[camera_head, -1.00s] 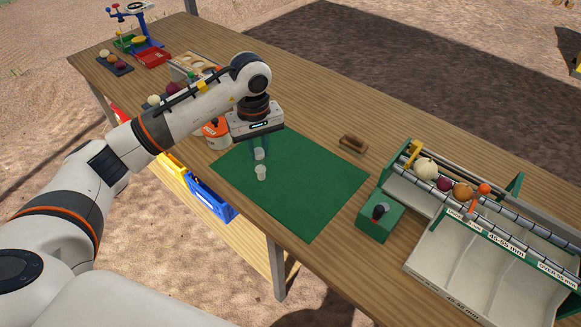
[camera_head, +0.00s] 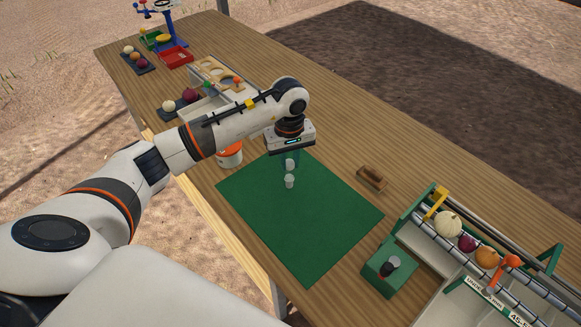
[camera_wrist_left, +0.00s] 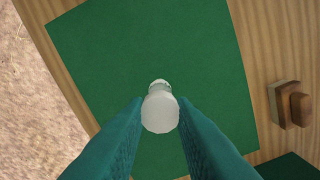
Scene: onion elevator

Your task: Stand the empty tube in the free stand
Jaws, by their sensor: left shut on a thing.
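My left gripper (camera_head: 290,161) hangs over the far part of the green mat (camera_head: 305,225), fingers pointing down. It is shut on a small whitish tube (camera_head: 290,181), whose lower end shows below the fingertips. In the left wrist view the pale round end of the tube (camera_wrist_left: 160,112) sits between the two teal fingers, with a narrower part beyond it. I cannot tell whether the tube touches the mat. A green block (camera_head: 376,277) with a dark upright piece and a pale round piece stands right of the mat. I cannot tell whether it is the free stand. My right gripper is not in view.
A brown wooden brush-like block (camera_head: 371,178) lies right of the mat. A sorting rack (camera_head: 440,261) with several onions stands at the right. An orange-and-white tub (camera_head: 229,155) and more trays stand on the left. Most of the mat is clear.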

